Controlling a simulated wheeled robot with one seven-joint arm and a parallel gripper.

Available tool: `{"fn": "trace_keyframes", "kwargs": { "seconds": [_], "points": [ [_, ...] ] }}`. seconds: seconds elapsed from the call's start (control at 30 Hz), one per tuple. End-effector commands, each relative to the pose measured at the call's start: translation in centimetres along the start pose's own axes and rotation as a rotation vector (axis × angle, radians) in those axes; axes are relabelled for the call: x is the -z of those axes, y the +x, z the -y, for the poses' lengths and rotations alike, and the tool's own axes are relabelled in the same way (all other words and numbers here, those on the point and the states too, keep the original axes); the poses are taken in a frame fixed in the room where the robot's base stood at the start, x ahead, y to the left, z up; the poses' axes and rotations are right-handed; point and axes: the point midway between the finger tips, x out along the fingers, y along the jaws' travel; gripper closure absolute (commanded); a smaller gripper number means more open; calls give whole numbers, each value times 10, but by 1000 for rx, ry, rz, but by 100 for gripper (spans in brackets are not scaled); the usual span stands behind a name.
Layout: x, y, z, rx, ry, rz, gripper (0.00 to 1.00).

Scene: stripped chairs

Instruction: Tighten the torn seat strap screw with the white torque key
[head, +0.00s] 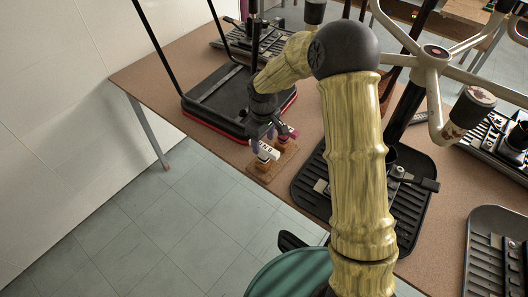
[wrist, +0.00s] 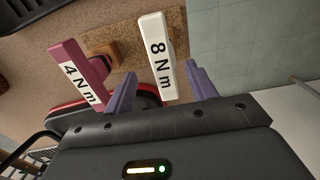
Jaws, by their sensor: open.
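The white torque key, marked "8 N m" (wrist: 155,55), stands upright in a small wooden block (head: 262,174) at the table's left edge. It also shows in the head view (head: 267,152). My gripper (wrist: 161,88) is open, with purple fingers to either side of the white key's handle; I cannot tell whether they touch it. In the head view my gripper (head: 268,138) is over the block. A maroon key marked "4 N m" (wrist: 78,72) stands beside the white one, outside the fingers. I cannot make out the torn strap or its screw in either view.
A black chair frame with a red edge (head: 222,104) stands behind the block. A black slatted seat (head: 312,188) lies to its right, partly behind my arm. Another slatted seat (head: 496,245) and a pale metal chair base (head: 433,70) are farther right. Tiled floor lies left of the table.

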Motion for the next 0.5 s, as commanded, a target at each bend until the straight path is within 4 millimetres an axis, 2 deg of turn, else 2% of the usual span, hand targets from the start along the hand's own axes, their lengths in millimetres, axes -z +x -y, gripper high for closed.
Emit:
{"fn": "trace_keyframes", "kwargs": {
  "seconds": [0.17,0.4,0.5],
  "points": [
    [-3,10,2,1,-1,2,44],
    [-8,45,5,2,-1,2,44],
    [-8,51,5,1,-1,1,44]
  ]
}}
